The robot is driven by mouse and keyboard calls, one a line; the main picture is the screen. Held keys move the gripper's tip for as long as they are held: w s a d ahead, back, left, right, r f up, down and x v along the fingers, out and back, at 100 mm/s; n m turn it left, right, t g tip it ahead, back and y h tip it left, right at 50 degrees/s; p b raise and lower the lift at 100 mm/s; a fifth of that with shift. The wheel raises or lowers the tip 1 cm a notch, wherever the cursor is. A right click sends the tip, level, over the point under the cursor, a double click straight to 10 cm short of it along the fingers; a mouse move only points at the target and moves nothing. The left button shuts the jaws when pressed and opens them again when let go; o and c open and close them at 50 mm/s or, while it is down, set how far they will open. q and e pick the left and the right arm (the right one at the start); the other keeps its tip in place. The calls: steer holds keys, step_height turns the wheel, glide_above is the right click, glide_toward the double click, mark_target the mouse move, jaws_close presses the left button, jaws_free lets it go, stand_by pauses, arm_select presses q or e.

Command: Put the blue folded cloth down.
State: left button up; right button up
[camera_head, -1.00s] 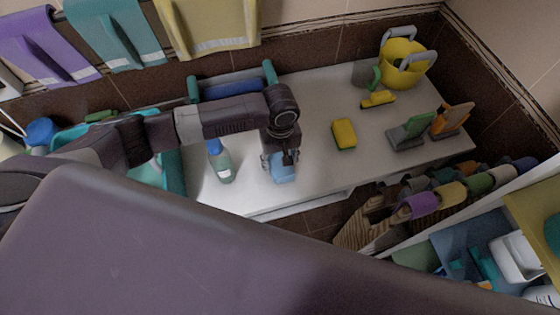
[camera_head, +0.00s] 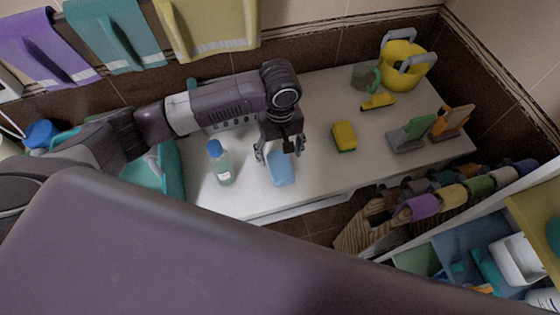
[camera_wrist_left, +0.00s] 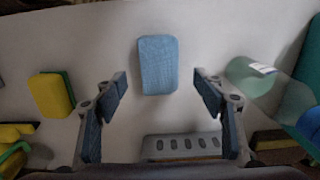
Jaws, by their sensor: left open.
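The blue folded cloth (camera_head: 281,168) lies flat on the white counter (camera_head: 310,125), near its front edge. In the left wrist view the cloth (camera_wrist_left: 158,64) lies beyond the fingertips, with bare counter around it. My left gripper (camera_head: 279,152) is open and empty just above and behind the cloth. Its two fingers (camera_wrist_left: 159,82) are spread wider than the cloth, which is not between the pads. My right gripper is not in view.
A bottle with a blue cap (camera_head: 221,165) stands left of the cloth. A yellow and green sponge (camera_head: 344,137) lies to the right. Brushes (camera_head: 412,134), a yellow bucket (camera_head: 402,65) and a teal basin (camera_head: 172,170) stand farther off. Counter between cloth and sponge is clear.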

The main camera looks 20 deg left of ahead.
mark_target(280, 165)
arm_select(q)
step_height(280, 165, up, 5)
steer(key=shift+r, duration=0.1)
stand_by(0.7)
